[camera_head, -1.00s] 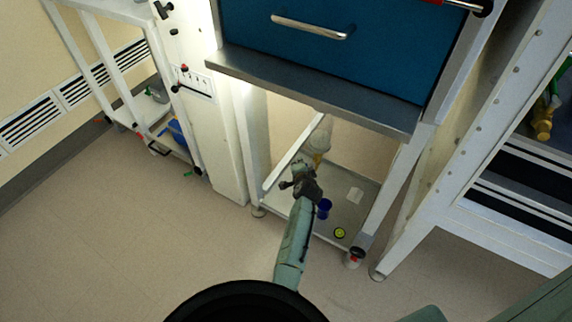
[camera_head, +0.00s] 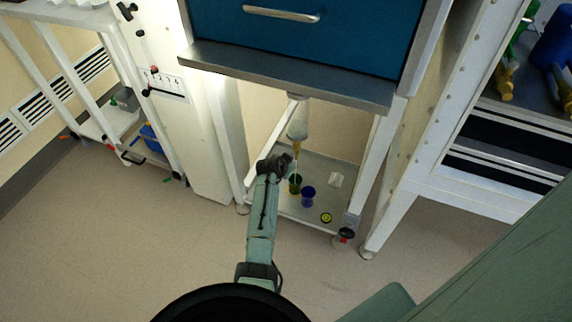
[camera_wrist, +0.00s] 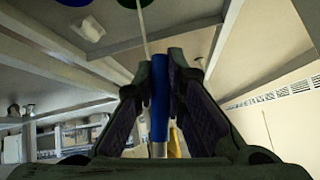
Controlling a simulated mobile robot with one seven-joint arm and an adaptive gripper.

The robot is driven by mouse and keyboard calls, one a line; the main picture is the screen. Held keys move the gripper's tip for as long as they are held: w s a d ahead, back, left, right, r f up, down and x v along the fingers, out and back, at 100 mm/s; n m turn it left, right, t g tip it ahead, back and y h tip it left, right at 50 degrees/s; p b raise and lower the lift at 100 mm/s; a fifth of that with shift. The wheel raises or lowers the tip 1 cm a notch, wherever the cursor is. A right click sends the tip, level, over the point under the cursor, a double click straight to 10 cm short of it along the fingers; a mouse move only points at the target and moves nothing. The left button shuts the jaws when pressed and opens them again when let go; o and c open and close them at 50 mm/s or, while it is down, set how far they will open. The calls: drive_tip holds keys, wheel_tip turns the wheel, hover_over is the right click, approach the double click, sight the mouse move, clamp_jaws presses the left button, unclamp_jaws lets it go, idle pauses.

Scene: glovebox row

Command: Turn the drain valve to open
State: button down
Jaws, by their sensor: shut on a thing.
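The drain valve (camera_head: 296,147) hangs under the blue cabinet, a yellow fitting below a pale funnel. A thin pale line runs from it down toward a green cup (camera_head: 294,184) on the lower shelf; it looks like a stream. My gripper (camera_head: 286,160) is at the valve, just to its left and lower. In the wrist view my gripper (camera_wrist: 161,62) is shut on an upright blue bar (camera_wrist: 159,105), which looks like the valve's handle. Part of the yellow fitting (camera_wrist: 176,142) shows behind the fingers. The exact angle of the handle is unclear.
A blue cup (camera_head: 308,197) stands right of the green one. A yellow-green round item (camera_head: 326,217) and a white card (camera_head: 336,179) lie on the lower shelf (camera_head: 350,163). Frame legs stand on both sides. A red-and-black knob (camera_head: 346,234) is at the front right corner.

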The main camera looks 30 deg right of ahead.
drive_tip(key=shift+s+d, duration=0.1)
drive_tip(key=shift+d, duration=0.1)
drive_tip(key=shift+g, duration=0.3)
drive_tip(key=c, duration=1.6)
unclamp_jaws()
drive_tip(key=shift+s, duration=0.1)
drive_tip(key=shift+c, duration=0.2)
drive_tip(key=shift+a, duration=0.1)
drive_tip(key=v, duration=1.2)
drive_tip(key=shift+f, duration=0.15)
